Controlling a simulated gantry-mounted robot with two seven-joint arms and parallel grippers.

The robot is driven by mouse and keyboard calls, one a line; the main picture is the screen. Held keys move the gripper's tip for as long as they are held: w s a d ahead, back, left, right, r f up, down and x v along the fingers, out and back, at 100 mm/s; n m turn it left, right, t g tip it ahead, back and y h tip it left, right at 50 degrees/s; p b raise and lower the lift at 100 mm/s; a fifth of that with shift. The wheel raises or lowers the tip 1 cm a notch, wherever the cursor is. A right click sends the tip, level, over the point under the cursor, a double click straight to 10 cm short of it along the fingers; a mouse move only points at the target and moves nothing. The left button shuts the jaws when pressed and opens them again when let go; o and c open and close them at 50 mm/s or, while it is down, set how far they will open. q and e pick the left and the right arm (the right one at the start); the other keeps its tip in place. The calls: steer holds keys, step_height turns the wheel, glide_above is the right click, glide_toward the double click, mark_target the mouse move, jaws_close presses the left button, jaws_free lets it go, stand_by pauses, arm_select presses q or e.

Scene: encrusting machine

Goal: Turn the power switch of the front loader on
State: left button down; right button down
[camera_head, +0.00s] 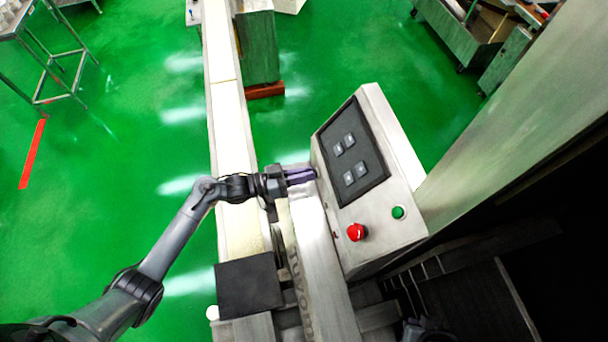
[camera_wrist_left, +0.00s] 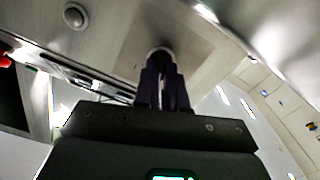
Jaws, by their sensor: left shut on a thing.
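The control box (camera_head: 405,160) is a pale metal housing with a sloped dark panel. My left gripper (camera_head: 302,175) reaches its left side, with its purple-tinted fingers pointing right against that side. In the left wrist view, my left gripper (camera_wrist_left: 163,75) has its dark fingers close together on a small round knob (camera_wrist_left: 160,50) on a pale metal face. The knob looks like the power switch, mostly hidden by the fingers, and its turn position cannot be read.
The box front carries a red knob (camera_head: 356,232), a green button (camera_head: 398,212) and several small panel buttons. A long pale conveyor (camera_head: 228,130) runs beside the box, with a dark block (camera_head: 249,287) near its front end. Another round grey fitting (camera_wrist_left: 74,16) shows in the left wrist view.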

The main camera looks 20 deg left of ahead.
arm_select(q)
steer(key=m+b, duration=0.1)
steer(key=m, duration=0.2)
steer(key=shift+s+f, duration=0.1)
steer(key=m+b, duration=0.2)
steer(key=m, duration=0.1)
steer(key=shift+d+m, duration=0.1)
steer(key=shift+m, duration=0.2)
steer(key=m+b, duration=0.3)
steer(key=m, duration=0.1)
steer(key=shift+s+d+m+b, duration=0.1)
steer(key=shift+s+m+b, duration=0.05)
steer(key=shift+m+b, duration=0.65)
steer(key=shift+m, duration=0.4)
steer(key=c, duration=1.2)
jaws_free()
